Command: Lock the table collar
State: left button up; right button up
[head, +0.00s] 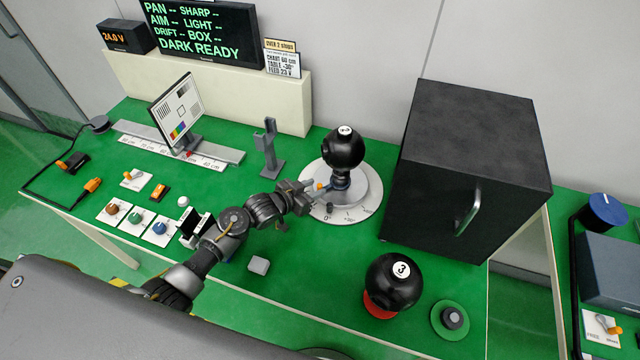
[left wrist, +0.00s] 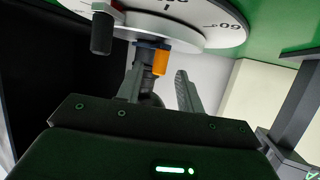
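The round white turntable (head: 345,211) carries a degree scale and a black ball-shaped head (head: 344,150) marked with a white disc. A small blue-and-orange lever (head: 319,186), which looks like the table collar's handle, sticks out at the turntable's left side. It also shows in the left wrist view (left wrist: 159,62), below the turntable's rim (left wrist: 225,15). My left gripper (head: 309,189) is at this lever. In the left wrist view its fingers (left wrist: 160,82) are apart, with the orange part near the tips; contact cannot be told. My right gripper is not in view.
A dark knob (left wrist: 101,32) sits close by the lever. A grey post (head: 268,150) stands left of the turntable, a black box with a handle (head: 465,165) right. A second black ball (head: 392,282) is in front. A display (head: 205,35) reads "DARK READY".

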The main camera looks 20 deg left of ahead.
aim_at(318, 187)
pick_arm(q)
jog(key=shift+x, duration=1.6)
jog(key=shift+s, duration=0.1)
grip_shut()
